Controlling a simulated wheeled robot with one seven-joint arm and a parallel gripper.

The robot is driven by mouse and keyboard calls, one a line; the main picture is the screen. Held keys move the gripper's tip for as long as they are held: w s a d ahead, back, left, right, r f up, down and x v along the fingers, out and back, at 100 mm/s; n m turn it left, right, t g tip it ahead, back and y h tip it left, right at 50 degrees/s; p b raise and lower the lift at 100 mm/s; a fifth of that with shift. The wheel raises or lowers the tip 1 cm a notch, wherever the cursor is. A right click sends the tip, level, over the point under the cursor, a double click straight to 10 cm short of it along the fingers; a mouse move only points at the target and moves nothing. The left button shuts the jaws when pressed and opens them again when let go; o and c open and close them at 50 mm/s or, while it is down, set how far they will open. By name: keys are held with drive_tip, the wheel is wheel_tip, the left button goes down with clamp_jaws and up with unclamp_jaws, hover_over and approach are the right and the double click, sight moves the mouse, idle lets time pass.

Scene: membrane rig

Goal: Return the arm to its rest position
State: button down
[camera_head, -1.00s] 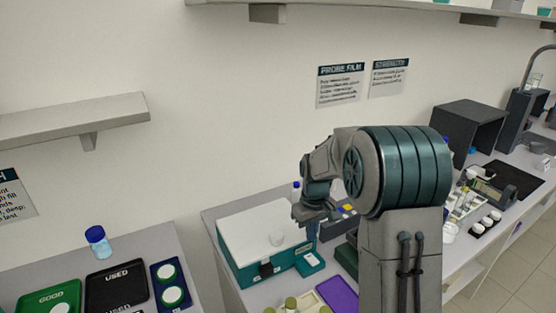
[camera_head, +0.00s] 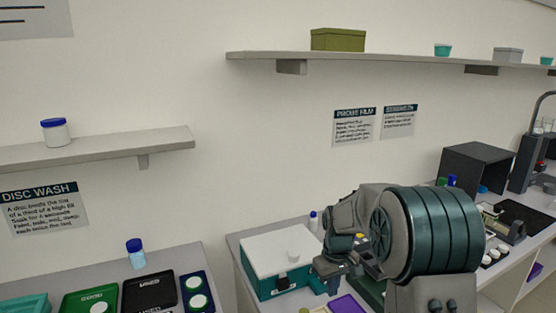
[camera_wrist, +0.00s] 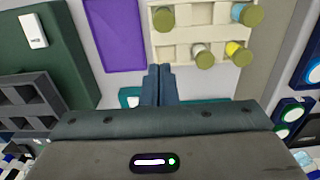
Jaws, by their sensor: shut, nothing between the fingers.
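My gripper (camera_wrist: 158,72) shows in the wrist view with its two dark fingers together and nothing between them. It is above the bench, near a purple mat (camera_wrist: 113,35) and a cream rack (camera_wrist: 180,45) holding several capped vials. In the head view my arm is folded at the lower right, in front of the bench. The fingertips are hard to make out there, close to the right side of a teal box with a white lid (camera_head: 283,246).
A green tray (camera_head: 66,303), a black tray marked USED (camera_head: 150,293) and a blue-capped bottle (camera_head: 136,255) stand on the left bench. A gap separates the two benches. A shelf (camera_head: 380,62) runs along the wall above. A dark open box (camera_head: 470,163) stands at the back right.

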drive_tip(key=s+r+m+t, duration=0.2)
drive_tip(key=s+r, duration=0.9)
drive_tip(key=s, duration=0.3)
drive_tip(key=s+m+t, duration=0.1)
drive_tip(key=s+m, duration=0.1)
drive_tip(key=s, duration=1.1)
drive_tip(key=shift+d+r+m+t, duration=0.3)
drive_tip(key=shift+r+m+t, duration=0.1)
